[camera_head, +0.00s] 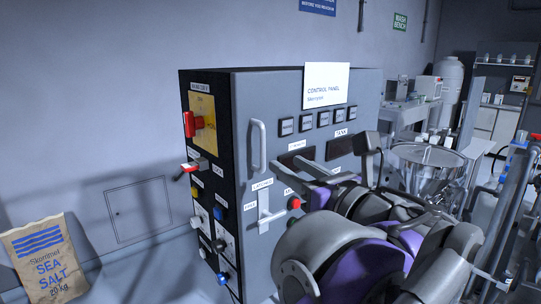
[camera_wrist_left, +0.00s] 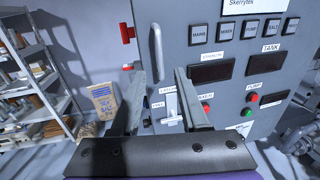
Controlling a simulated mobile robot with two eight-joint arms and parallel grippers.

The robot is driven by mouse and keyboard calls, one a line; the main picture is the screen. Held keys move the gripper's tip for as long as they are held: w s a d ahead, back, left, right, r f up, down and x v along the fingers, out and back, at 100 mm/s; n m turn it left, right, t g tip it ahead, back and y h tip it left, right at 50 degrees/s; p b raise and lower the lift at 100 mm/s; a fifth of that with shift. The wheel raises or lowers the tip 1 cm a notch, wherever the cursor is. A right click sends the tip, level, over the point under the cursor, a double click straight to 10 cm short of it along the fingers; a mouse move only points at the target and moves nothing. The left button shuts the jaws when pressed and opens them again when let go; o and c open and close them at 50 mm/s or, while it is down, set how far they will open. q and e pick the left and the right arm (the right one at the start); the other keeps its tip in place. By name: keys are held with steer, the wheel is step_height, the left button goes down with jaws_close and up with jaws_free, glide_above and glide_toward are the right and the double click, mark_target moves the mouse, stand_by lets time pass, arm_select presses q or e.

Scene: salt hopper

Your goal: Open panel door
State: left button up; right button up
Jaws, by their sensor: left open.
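The grey control panel cabinet's front door (camera_head: 285,95) looks shut, flush with the black side face. Its pale vertical bar handle (camera_head: 258,145) is near the door's left edge; it also shows in the left wrist view (camera_wrist_left: 157,52). My left gripper (camera_head: 288,166) is open and empty in front of the door, to the right of and slightly below the handle in the head view. In the left wrist view its two fingers (camera_wrist_left: 159,76) point at the door, with the handle beyond and above the gap between them. My right gripper is not in view.
A white lever (camera_head: 265,212) and red button (camera_head: 294,203) sit low on the door. A red rotary switch (camera_head: 189,124) and red-tipped lever (camera_head: 189,168) project from the side face. A sea salt sack (camera_head: 47,256) stands left; a steel hopper (camera_head: 425,165) stands right. Shelving (camera_wrist_left: 35,85) is left.

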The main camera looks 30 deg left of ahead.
mark_target(264, 150)
arm_select(q)
steer(key=x, duration=0.9)
steer(key=shift+a, duration=0.2)
jaws_close()
stand_by(1.1)
